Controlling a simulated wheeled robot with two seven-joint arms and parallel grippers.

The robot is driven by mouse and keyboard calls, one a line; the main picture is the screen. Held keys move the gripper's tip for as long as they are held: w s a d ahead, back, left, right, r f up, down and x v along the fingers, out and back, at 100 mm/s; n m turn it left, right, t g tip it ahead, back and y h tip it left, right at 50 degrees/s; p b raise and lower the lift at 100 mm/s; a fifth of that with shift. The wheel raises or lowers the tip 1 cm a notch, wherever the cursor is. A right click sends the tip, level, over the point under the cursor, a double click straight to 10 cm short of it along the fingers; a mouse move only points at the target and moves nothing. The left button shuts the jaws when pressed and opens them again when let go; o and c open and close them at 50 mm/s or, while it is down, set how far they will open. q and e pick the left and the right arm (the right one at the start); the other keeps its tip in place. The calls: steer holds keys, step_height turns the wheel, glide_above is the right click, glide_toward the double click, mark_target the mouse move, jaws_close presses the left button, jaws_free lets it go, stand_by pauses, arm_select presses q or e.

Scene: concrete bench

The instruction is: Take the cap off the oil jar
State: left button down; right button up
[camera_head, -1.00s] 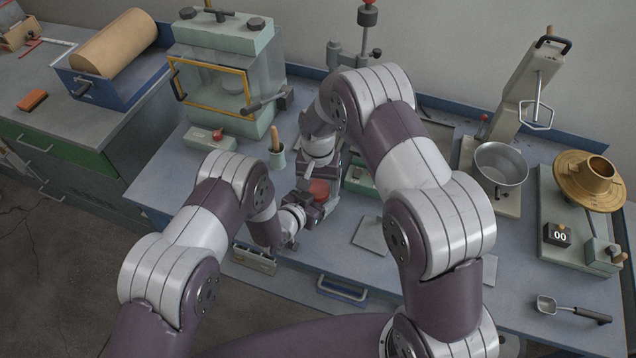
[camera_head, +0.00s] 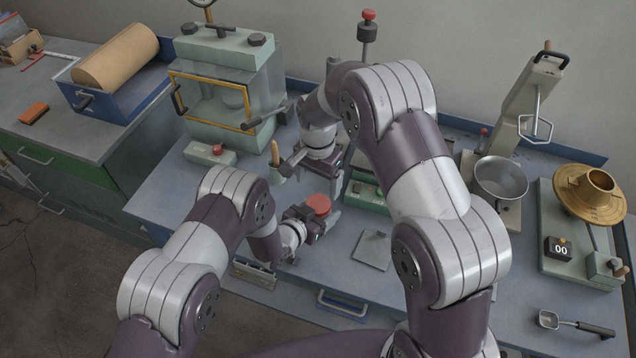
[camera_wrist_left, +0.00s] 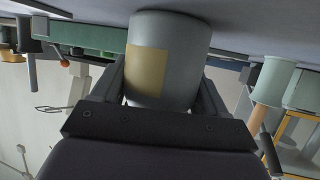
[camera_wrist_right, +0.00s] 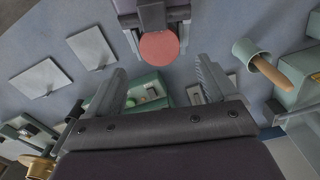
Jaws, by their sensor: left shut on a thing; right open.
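The oil jar is a grey cylinder with a yellow label in the left wrist view (camera_wrist_left: 180,75). My left gripper (camera_head: 316,219) is shut around its sides. The red cap (camera_head: 318,204) shows as a round disc on top of the jar, and also in the right wrist view (camera_wrist_right: 159,46). My right gripper (camera_head: 314,177) is open and empty, behind and above the jar, apart from the cap. In the right wrist view its two spread fingers (camera_wrist_right: 160,78) point toward the jar's side of the bench. The jar's body is mostly hidden in the head view.
A green holder with a wooden-handled tool (camera_head: 276,165) stands left of my right gripper. A green box (camera_head: 365,197) and flat grey plate (camera_head: 372,250) lie right of the jar. A glazed cabinet (camera_head: 225,90) stands behind.

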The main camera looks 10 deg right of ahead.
mark_target(318, 203)
steer(key=shift+r+m, duration=0.3)
steer(key=shift+m, duration=0.4)
steer(key=shift+s+f+m, duration=0.1)
steer(key=shift+f+m, duration=0.2)
step_height(318, 203, down, 7)
steer(key=shift+f, duration=0.1)
steer(key=c, duration=1.1)
steer(key=n, duration=0.6)
steer(key=shift+n, duration=0.4)
steer(key=o, duration=1.2)
steer(key=shift+d, duration=0.1)
steer(key=shift+c, duration=0.2)
